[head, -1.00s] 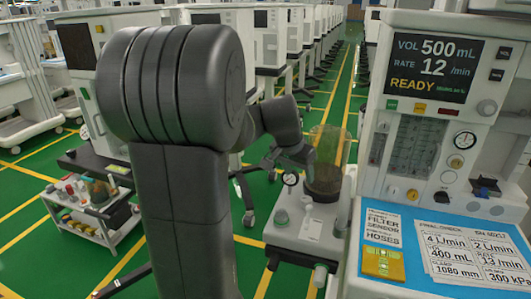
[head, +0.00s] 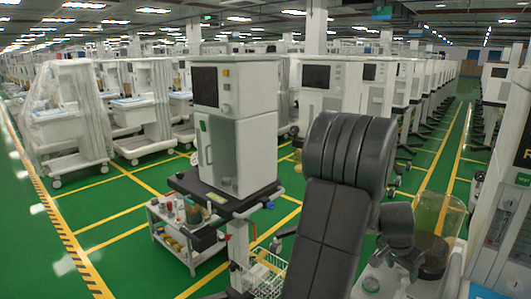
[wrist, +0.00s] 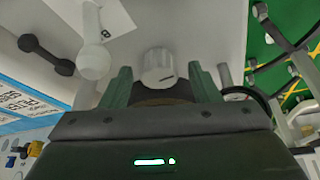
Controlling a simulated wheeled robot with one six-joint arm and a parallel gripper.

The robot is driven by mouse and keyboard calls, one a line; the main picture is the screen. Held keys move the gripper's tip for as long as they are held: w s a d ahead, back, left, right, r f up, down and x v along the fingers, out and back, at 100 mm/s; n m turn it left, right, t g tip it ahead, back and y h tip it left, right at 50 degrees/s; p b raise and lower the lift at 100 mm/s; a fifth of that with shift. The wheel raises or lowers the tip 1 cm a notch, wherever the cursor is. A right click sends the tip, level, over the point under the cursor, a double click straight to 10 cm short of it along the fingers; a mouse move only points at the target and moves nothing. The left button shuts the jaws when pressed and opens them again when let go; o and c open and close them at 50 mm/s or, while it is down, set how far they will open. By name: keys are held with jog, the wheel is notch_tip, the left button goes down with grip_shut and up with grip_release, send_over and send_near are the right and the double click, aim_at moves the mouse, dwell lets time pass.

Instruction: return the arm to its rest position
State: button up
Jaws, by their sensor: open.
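My arm (head: 335,205) rises in the lower middle of the head view, its dark grey links folded over toward the right. Its far end points down beside the clear canister (head: 435,235) of the anaesthesia machine at the right edge; my gripper's fingertips are hidden or too small to make out there. In the wrist view my gripper (wrist: 162,85) shows two green fingers spread apart with nothing held. A white knob (wrist: 158,66) on a pale machine surface appears between and beyond the fingers; I cannot tell how close it is.
A white cart machine (head: 235,130) stands left of my arm, with a small trolley of bottles (head: 187,235) at lower left. The wrist view shows a dark hose (wrist: 255,97) and a grey handle (wrist: 45,52) nearby. Green floor with yellow lines is open at left.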

jog(key=shift+a+r, duration=0.1)
jog(key=shift+r, duration=0.05)
jog(key=v, duration=1.3)
jog(key=x, duration=1.3)
jog(key=shift+f, duration=0.25)
jog(key=shift+r+p, duration=0.35)
jog(key=shift+p, duration=0.4)
jog(key=shift+n+p, duration=0.4)
jog(key=shift+n, duration=0.1)
jog(key=n+t+y+p, duration=0.1)
jog(key=n+p, duration=0.2)
jog(key=p, duration=0.2)
jog(key=shift+s+p, duration=0.15)
jog(key=shift+p, duration=0.25)
jog(key=s+a+r+b, duration=0.1)
jog(key=r, duration=0.5)
jog(key=s+a+r+m+b, duration=0.1)
jog(key=a+r+b, duration=0.1)
jog(key=r, duration=0.3)
jog(key=shift+s+a+r+m, duration=0.2)
jog(key=shift+s+r+m, duration=0.1)
jog(key=shift+r, duration=0.1)
